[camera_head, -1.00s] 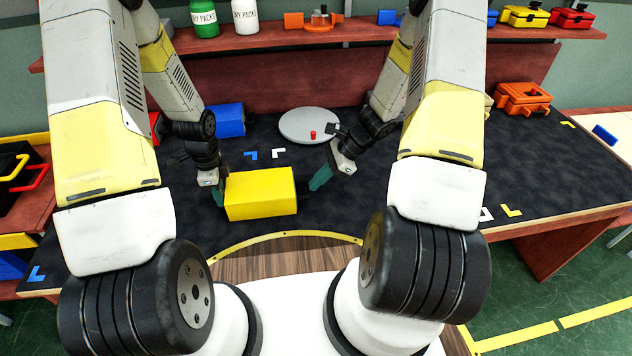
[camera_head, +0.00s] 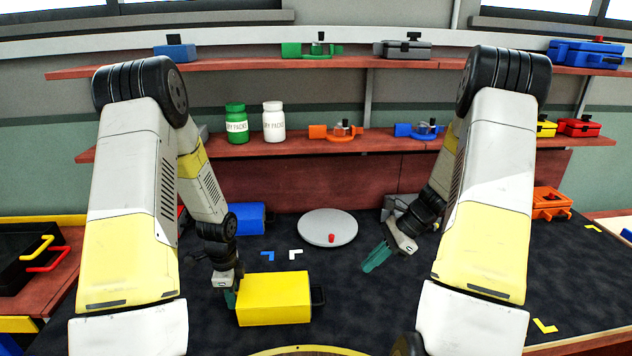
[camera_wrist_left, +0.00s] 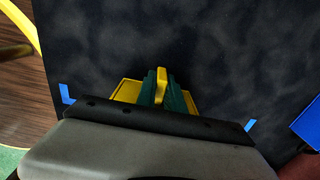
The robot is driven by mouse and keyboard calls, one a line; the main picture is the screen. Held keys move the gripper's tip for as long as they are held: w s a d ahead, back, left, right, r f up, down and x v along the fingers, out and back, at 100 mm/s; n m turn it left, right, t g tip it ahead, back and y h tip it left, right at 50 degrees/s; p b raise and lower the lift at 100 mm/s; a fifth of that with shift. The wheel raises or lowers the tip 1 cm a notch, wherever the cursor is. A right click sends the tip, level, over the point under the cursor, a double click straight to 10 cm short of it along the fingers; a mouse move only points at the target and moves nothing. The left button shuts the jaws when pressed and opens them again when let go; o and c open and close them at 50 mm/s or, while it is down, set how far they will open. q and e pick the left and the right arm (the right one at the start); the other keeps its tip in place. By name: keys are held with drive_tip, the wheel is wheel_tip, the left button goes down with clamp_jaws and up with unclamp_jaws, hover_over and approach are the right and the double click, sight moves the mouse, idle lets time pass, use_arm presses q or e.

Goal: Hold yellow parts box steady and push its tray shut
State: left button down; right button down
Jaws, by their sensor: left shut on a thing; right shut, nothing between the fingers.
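The yellow parts box (camera_head: 273,299) sits on the dark mat, left of the middle in the head view. A black handle (camera_head: 318,297) stands close at its right end, and I see no open gap there. My left gripper (camera_head: 231,297) is at the box's left end. In the left wrist view its green fingers (camera_wrist_left: 161,95) are shut around a narrow yellow part of the box (camera_wrist_left: 125,91). My right gripper (camera_head: 374,262) is shut and empty, above the mat to the right of the box and apart from it.
A round grey turntable (camera_head: 327,226) with a small red piece (camera_head: 331,238) lies behind the box. A blue box (camera_head: 250,219) stands behind my left gripper. Shelves with bottles and boxes run along the back. The mat right of the box is clear.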

use_arm(q)
drive_tip(key=c, duration=1.4)
unclamp_jaws()
drive_tip(key=shift+o, duration=0.2)
drive_tip(key=shift+r, duration=0.1)
